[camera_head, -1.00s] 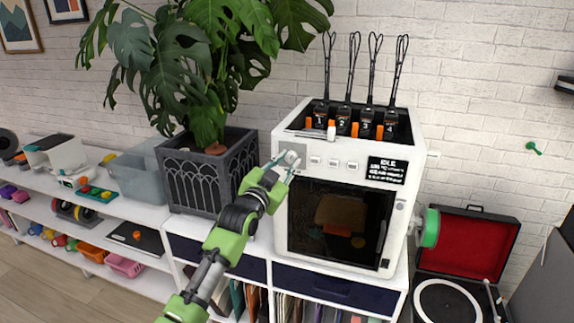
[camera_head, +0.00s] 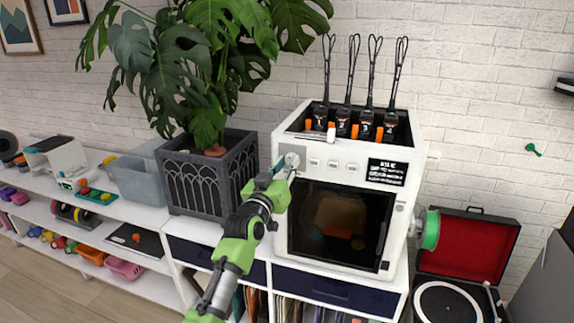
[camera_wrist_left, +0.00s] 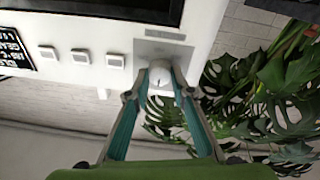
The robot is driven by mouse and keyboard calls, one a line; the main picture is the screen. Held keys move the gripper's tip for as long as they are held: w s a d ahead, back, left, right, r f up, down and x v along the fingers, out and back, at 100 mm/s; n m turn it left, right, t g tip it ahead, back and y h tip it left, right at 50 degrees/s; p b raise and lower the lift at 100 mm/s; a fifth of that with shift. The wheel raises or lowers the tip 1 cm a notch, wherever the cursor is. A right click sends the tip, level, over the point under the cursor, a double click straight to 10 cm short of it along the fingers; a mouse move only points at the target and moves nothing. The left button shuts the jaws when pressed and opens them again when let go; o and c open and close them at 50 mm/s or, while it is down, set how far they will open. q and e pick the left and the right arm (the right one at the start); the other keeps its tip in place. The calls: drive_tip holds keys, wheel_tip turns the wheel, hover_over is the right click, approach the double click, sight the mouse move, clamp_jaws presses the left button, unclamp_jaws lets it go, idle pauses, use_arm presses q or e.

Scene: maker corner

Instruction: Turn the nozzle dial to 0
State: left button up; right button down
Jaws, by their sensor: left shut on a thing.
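The white 3D printer (camera_head: 407,222) stands on the shelf unit. Its nozzle dial (camera_head: 292,160) is a round light knob on a grey plate at the upper left of the front. In the left wrist view the dial (camera_wrist_left: 160,82) sits between my fingertips, with a small dark mark on its face. My left gripper (camera_head: 285,167) is shut on the dial, one finger on each side. The dial's numbers are too small to read. The printer's display (camera_head: 388,172) has changed text that I cannot read clearly. My right gripper is not in view.
Three small square buttons (camera_head: 333,165) are right of the dial. A dark planter (camera_head: 205,185) with a large leafy plant stands close on the left. A green spool (camera_head: 431,229) sticks out on the right, beside an open red-lined record player (camera_head: 468,249).

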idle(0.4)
use_arm(q)
drive_tip(key=o, duration=1.1)
drive_tip(key=shift+s, duration=0.1)
drive_tip(key=v, duration=1.2)
drive_tip(key=shift+f, duration=0.1)
